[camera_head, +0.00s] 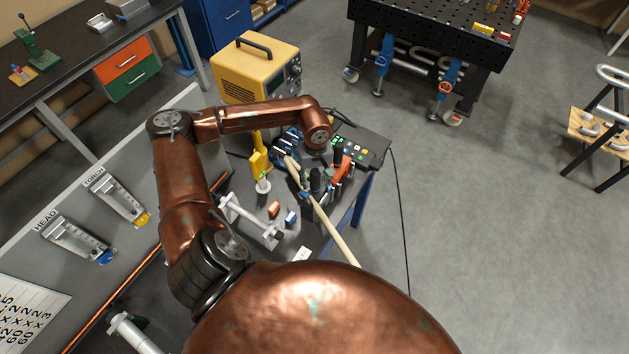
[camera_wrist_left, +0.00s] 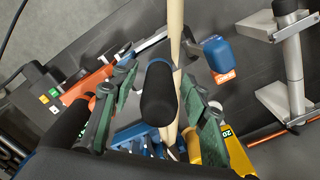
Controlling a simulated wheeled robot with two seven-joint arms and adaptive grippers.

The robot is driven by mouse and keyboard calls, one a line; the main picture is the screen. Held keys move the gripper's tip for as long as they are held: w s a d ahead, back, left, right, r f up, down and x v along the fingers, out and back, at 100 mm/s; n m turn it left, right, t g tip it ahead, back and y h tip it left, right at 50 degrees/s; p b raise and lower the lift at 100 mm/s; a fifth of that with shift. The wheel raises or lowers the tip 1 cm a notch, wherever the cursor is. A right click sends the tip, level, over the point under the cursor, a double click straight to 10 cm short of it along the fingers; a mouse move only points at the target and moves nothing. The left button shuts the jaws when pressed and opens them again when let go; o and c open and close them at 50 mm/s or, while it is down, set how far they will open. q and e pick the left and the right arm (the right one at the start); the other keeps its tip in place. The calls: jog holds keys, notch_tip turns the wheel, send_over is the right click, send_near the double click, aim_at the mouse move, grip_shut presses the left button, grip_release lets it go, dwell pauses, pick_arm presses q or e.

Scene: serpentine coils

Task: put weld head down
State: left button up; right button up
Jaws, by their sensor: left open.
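My left gripper (camera_head: 316,190) is over the small workbench, pointing down; its two green fingers show apart in the wrist view (camera_wrist_left: 160,82). A black rounded cylinder (camera_wrist_left: 159,97), which looks like the weld head's handle, stands between the fingers, with gaps at both sides. A tan hose or rod (camera_head: 334,234) runs past it; it also shows in the wrist view (camera_wrist_left: 175,35). A blue body (camera_wrist_left: 136,134) lies below, partly hidden by the gripper; I cannot tell whether it belongs to the head. My right gripper is not in view.
An orange clamp-like tool (camera_head: 343,168) is close beside the gripper. A yellow power unit (camera_head: 255,75) is behind. A bracket (camera_head: 75,240) is by the HEAD label.

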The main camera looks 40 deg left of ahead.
pick_arm(q)
notch_tip(320, 180, up, 11)
jog(key=b, duration=0.2)
jog(key=shift+r+b, duration=0.15)
jog(key=shift+b, duration=0.2)
dwell(1.0)
